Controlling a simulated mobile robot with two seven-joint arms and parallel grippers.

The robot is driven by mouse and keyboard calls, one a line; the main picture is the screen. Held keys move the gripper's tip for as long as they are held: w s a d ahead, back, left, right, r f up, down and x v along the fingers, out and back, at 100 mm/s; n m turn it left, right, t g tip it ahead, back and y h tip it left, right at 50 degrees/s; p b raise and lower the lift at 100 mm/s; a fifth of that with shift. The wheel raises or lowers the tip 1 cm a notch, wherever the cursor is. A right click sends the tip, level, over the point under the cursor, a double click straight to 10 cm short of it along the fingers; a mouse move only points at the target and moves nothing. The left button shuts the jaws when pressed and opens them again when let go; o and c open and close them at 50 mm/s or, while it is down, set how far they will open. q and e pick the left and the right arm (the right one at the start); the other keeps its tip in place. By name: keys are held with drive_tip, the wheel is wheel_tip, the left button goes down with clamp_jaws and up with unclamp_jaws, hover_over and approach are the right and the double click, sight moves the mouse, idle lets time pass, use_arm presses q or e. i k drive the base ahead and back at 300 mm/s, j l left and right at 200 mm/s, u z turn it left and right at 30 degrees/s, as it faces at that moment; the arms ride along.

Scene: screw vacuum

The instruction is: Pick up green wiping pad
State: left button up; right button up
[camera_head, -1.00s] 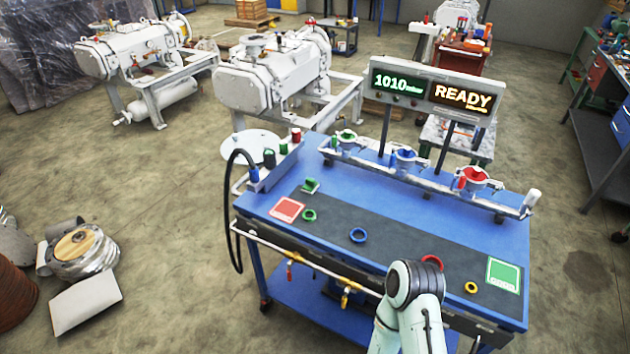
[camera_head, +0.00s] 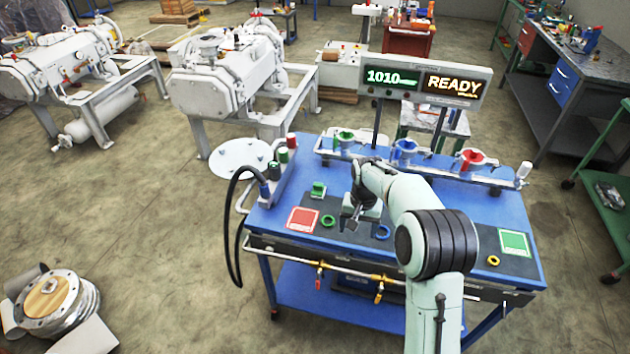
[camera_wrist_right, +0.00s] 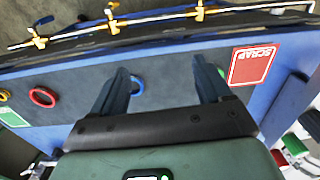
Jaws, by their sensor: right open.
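The green wiping pad (camera_head: 318,189), a small green block, lies on the table in the head view, behind the green ring and the red SCRAP card. My right gripper (camera_head: 352,217) is above the table to the right of the pad and apart from it. In the right wrist view my gripper (camera_wrist_right: 160,66) is open, with nothing between its fingers. I cannot make out the pad in that view. My left gripper is not in view.
The red SCRAP card (camera_head: 303,220), green ring (camera_head: 328,220) and blue ring (camera_head: 381,232) lie nearby. Coloured clamp fittings (camera_head: 404,150) line the back.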

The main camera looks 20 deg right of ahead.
sight(318, 191)
drive_tip(key=i, duration=0.85)
